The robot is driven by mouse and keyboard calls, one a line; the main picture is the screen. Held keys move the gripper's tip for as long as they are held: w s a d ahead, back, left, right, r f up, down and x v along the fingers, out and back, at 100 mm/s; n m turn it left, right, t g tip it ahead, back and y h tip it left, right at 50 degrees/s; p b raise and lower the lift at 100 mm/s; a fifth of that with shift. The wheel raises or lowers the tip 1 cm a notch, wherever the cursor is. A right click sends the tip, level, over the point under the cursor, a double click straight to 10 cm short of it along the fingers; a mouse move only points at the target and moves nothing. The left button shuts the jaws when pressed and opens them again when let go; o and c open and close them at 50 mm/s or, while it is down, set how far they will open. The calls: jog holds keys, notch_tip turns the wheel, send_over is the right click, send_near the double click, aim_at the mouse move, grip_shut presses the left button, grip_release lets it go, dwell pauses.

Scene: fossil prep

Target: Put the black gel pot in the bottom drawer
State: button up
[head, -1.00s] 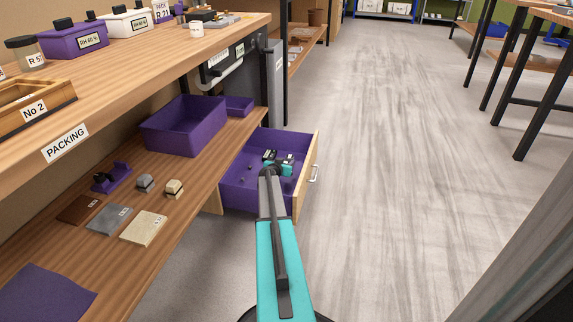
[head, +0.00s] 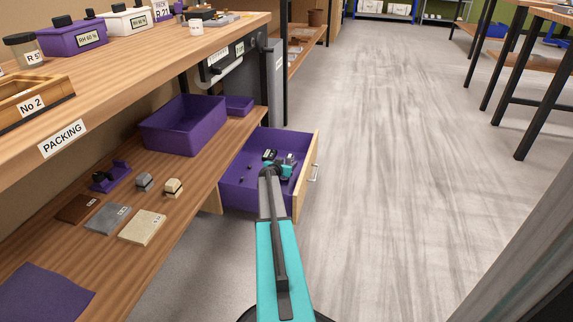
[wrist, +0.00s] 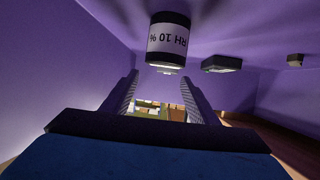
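The black gel pot (wrist: 168,40) has a white "RH 10 %" label that reads upside down in the wrist view. It rests against the purple floor of the open bottom drawer (head: 232,193). My gripper (wrist: 160,88) is down in the drawer with its two fingers apart, and nothing shows held between them. The pot appears just beyond the fingertips, clear of both. In the head view, my gripper (head: 280,160) and arm are over the drawer, and I cannot make out the pot behind them.
Other small dark items lie in the drawer, including a flat block (wrist: 222,64) and a smaller piece (wrist: 295,60). A purple bin (head: 185,128) stands on the lower shelf left of the drawer. Floor to the right is clear.

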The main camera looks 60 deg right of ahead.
jog(key=shift+r+p, duration=0.25)
jog(key=shift+p, duration=0.15)
jog(key=shift+r+p, duration=0.5)
jog(key=shift+p, duration=0.35)
jog(key=p+v, duration=0.1)
jog(key=v, duration=0.6)
jog(key=shift+a+p, duration=0.2)
jog(key=shift+p, duration=0.2)
jog(key=shift+s, duration=0.1)
jog(key=shift+r, duration=0.1)
